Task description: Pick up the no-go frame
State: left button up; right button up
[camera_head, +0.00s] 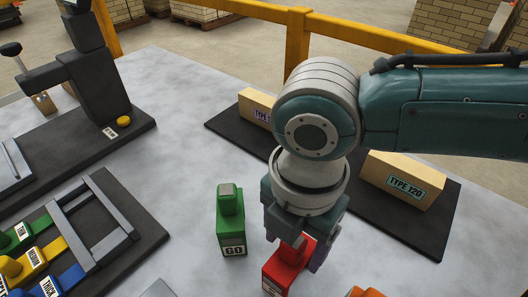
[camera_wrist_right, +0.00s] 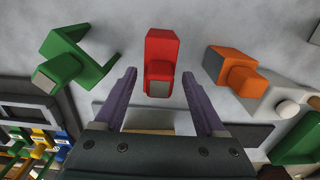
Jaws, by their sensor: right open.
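The red block-like frame (camera_head: 282,272), which I take to be the no-go frame, stands on the grey table under my right gripper (camera_head: 297,252). Its lower part is cut off by the picture's bottom edge and its label is mostly hidden. In the right wrist view the red frame (camera_wrist_right: 161,48) lies straight ahead, its grey-topped handle between the tips of my right gripper (camera_wrist_right: 159,76). The two purple fingers are open, one on each side, with gaps to the red handle. A green frame labelled GO (camera_head: 231,225) stands to the left. My left gripper is not in view.
An orange piece (camera_head: 367,293) stands close on the right. Bricks, one labelled TYPE 120 (camera_head: 403,182), lie on a dark mat (camera_head: 437,225) behind. Coloured gauges (camera_head: 40,258) and a dark press (camera_head: 95,85) are at left. The table between them is bare.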

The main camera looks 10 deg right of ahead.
jog(key=shift+c, duration=0.2)
grip_shut()
dwell(0.3)
dwell(0.8)
